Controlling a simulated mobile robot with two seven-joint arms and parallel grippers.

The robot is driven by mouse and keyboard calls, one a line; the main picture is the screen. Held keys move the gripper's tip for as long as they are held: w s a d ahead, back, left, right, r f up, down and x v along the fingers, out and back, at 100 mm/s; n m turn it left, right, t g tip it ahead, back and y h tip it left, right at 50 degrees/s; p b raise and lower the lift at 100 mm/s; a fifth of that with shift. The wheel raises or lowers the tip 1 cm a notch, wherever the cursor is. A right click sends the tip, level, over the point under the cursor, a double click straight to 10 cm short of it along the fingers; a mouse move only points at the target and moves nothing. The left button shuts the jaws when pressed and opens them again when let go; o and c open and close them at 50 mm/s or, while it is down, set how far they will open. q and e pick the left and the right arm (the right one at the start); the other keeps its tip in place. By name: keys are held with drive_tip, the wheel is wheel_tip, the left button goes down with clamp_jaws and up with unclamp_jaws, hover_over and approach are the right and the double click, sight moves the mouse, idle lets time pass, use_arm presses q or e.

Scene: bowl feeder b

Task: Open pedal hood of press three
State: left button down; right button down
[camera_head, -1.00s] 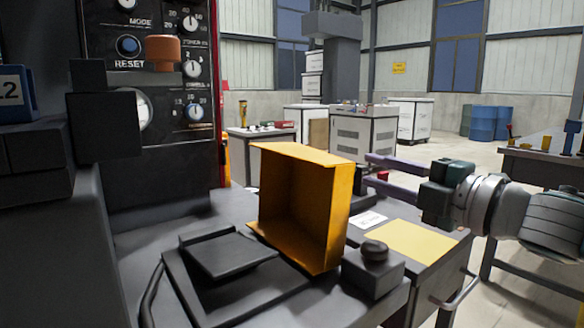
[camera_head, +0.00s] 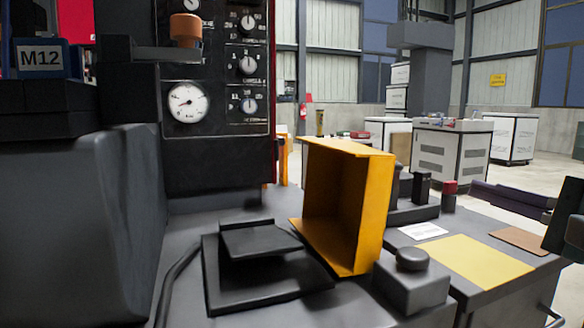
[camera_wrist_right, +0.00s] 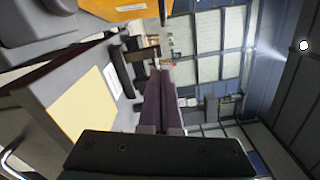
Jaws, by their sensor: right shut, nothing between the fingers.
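The yellow pedal hood (camera_head: 375,215) stands raised and tipped up on the dark bench, its open side facing left, with the black pedal (camera_head: 262,238) uncovered on its base beside it. My right gripper (camera_head: 478,190) is at the right edge of the head view, clear of the hood, with bench fittings between them. Its two dark purple fingers are together and empty, and they also show in the right wrist view (camera_wrist_right: 160,76). A corner of yellow, probably the hood, shows at the top of the wrist view (camera_wrist_right: 115,10). My left gripper is not in view.
A small box with a round black button (camera_head: 411,275) stands just right of the hood. Behind are black fittings and a red-topped post (camera_head: 449,196). A yellow pad (camera_head: 470,260) lies flat at right. The dial panel (camera_head: 215,100) rises behind the pedal.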

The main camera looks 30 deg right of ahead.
drive_tip(key=w+a+r+p, duration=0.1)
drive_tip(key=w+p, duration=0.3)
drive_tip(key=w, duration=0.5)
drive_tip(key=shift+w+a, duration=0.4)
drive_tip(key=shift+a, duration=0.45)
drive_tip(key=a+r+n+p, duration=0.2)
drive_tip(key=a+r+p, duration=0.1)
drive_tip(key=p, duration=0.2)
drive_tip(key=shift+w+p, duration=0.15)
drive_tip(key=shift+p, duration=0.25)
drive_tip(key=shift+d+f, duration=0.1)
